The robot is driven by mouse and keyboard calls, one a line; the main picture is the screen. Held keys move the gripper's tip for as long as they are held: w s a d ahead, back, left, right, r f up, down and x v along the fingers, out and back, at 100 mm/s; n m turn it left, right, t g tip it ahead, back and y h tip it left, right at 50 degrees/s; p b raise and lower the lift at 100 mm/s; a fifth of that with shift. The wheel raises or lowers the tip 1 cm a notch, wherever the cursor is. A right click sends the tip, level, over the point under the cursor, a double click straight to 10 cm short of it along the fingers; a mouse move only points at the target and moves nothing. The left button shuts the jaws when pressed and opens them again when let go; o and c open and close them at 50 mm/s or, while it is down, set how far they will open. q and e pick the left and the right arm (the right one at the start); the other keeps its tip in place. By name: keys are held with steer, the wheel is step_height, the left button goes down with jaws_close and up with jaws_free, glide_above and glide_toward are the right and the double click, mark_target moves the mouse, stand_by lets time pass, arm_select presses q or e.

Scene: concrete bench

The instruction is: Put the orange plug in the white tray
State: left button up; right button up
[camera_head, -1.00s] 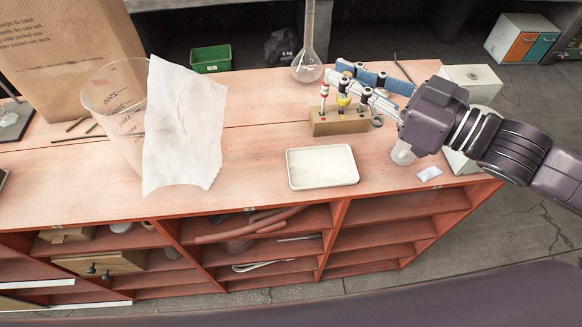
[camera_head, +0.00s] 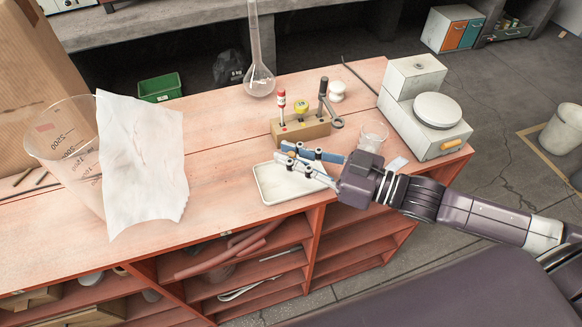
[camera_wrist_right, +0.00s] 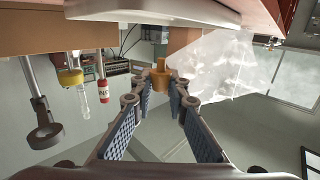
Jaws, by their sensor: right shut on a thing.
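The orange plug (camera_wrist_right: 161,76) is between the fingertips of my right gripper (camera_wrist_right: 162,88) in the right wrist view, and the fingers are shut on it. In the head view my right gripper (camera_head: 284,153) is above the back part of the white tray (camera_head: 270,196); I cannot make out the plug there. The tray is a shallow rectangle on the bench and looks empty where it shows. Its rim also shows at the top of the upside-down right wrist view (camera_wrist_right: 150,9). My left gripper is not in view.
A wooden block (camera_head: 302,131) with red, yellow and dark-handled tools stands just behind the tray. A glass beaker (camera_head: 373,136) and a white scale-like device (camera_head: 425,125) are to the right. A large beaker (camera_head: 66,165) with white paper (camera_head: 145,165) is left. A flask (camera_head: 259,80) stands behind.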

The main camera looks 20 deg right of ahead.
mark_target(291, 178)
steer(key=shift+f, duration=2.25)
steer(key=o, duration=0.7)
steer(key=shift+f, duration=0.1)
